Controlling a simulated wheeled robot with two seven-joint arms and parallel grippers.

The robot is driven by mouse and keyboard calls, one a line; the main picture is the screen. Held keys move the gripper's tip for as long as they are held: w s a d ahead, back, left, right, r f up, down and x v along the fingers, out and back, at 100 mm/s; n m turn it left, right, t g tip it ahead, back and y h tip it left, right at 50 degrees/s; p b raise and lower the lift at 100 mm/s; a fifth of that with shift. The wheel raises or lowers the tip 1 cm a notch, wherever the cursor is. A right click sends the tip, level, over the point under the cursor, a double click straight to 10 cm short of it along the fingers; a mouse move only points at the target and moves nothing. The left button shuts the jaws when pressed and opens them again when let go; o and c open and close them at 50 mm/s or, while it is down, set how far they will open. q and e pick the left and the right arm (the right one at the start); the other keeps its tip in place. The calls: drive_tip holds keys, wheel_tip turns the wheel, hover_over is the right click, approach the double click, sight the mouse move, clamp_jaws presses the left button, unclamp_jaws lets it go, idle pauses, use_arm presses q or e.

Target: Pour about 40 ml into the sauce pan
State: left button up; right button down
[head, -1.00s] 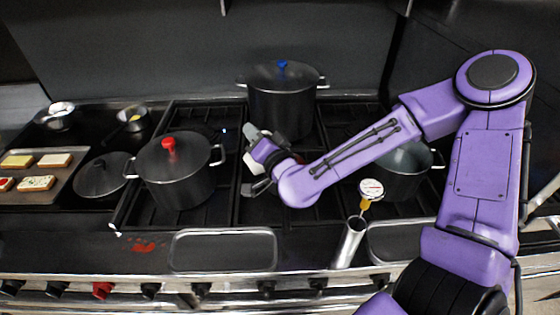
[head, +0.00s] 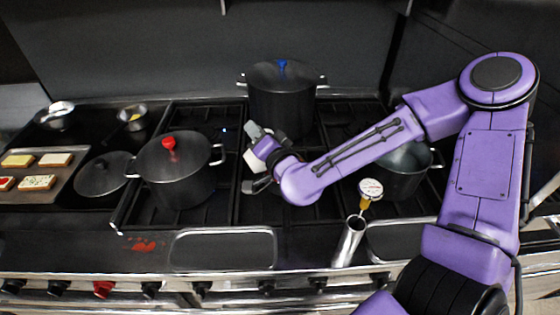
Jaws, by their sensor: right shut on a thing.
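My right arm reaches in from the right, and its gripper (head: 255,160) is over the middle of the stove, in front of the tall pot with a blue knob (head: 283,100). The gripper is shut on a pale thing (head: 251,161), mostly hidden by the gripper and wrist, so its kind and contents cannot be told. An open dark pot (head: 405,180) stands on the right burners, partly behind my forearm. I cannot tell whether it is the sauce pan. No stream of liquid shows. My left gripper is not in view.
A lidded pot with a red knob (head: 178,180) stands left of the gripper. A loose lid (head: 101,177), two small bowls and a tray of bread slices (head: 63,188) are further left. A dial thermometer (head: 370,188) stands in a metal tube (head: 349,242) at the front.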

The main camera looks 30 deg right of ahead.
drive_tip(key=shift+d+r+m+p, duration=0.35)
drive_tip(key=shift+d+m, duration=0.15)
idle(0.9)
drive_tip(key=a+f+n+b, duration=0.1)
drive_tip(key=f+n+b, duration=0.1)
drive_tip(key=shift+a+f+n, duration=0.15)
drive_tip(key=shift+a+n, duration=0.15)
drive_tip(key=shift+a, duration=0.05)
drive_tip(key=shift+a+n, duration=0.35)
drive_tip(key=shift+n, duration=0.15)
drive_tip(key=shift+w+a, duration=0.2)
drive_tip(key=shift+a, duration=0.05)
drive_tip(key=shift+s+d, duration=0.2)
drive_tip(key=shift+d, duration=0.15)
drive_tip(key=shift+w+a, duration=0.1)
drive_tip(key=shift+a, duration=0.1)
drive_tip(key=shift+r, duration=0.2)
